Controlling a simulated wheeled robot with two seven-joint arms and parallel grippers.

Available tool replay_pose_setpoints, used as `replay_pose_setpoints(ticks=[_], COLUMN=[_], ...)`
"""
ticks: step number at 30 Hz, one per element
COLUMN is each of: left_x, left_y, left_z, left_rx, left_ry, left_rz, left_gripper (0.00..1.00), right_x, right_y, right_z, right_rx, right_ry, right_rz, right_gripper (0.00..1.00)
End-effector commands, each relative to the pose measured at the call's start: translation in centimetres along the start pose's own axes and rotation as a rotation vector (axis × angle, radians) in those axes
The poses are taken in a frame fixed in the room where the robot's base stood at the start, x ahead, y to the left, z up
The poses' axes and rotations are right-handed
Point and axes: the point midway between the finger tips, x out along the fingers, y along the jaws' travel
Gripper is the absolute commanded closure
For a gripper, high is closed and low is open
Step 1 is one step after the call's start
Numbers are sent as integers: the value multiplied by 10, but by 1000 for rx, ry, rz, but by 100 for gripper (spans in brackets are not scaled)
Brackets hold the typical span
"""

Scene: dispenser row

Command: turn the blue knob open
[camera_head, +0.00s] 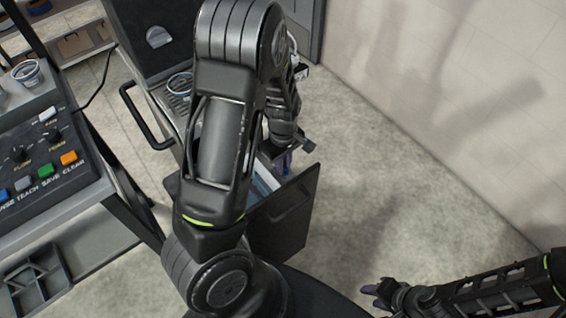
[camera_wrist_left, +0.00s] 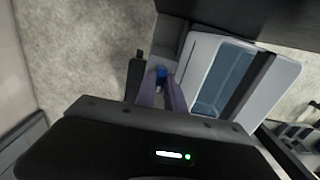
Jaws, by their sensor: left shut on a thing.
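The blue knob (camera_wrist_left: 161,72) shows in the left wrist view between the tips of my left gripper (camera_wrist_left: 160,84). The two purple-grey fingers are shut on it from both sides. In the head view my left gripper (camera_head: 286,162) reaches down beside the open drawer, and the knob is hidden there. My own left arm covers much of the dispenser. My right gripper (camera_head: 374,290) is at the lower right of the head view, away from the dispenser; its finger gap is too small to read.
An open drawer with a dark front (camera_head: 290,212) juts out below my left gripper. A white bin (camera_wrist_left: 252,52) with a blue-grey inside is close by. A control panel (camera_head: 35,165) with coloured buttons stands at the left. Bare floor (camera_head: 410,170) lies to the right, before the wall.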

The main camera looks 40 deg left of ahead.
Motion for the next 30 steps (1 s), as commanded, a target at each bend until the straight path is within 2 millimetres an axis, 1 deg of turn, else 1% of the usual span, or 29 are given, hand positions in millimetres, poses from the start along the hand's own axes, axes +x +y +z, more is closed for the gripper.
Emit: replay_pose_setpoints(ticks=[5,6,14,23,26,30], left_x=[0,0,0,-2,-10,-30], left_y=[1,1,0,0,1,2], left_z=[0,0,0,0,0,0], left_rx=[-4,-3,-1,0,0,1], left_ry=[0,0,0,0,1,0], left_rz=[2,2,1,1,2,5], left_gripper=[100,86,65,65,65,65], right_x=[0,0,0,0,-1,-3], right_y=[0,0,0,0,0,-1], right_z=[0,0,0,0,0,0], right_rx=[0,0,0,0,0,0], right_ry=[0,0,0,0,0,-1], right_rz=[0,0,0,0,0,0], right_gripper=[64,64,64,64,64,64])
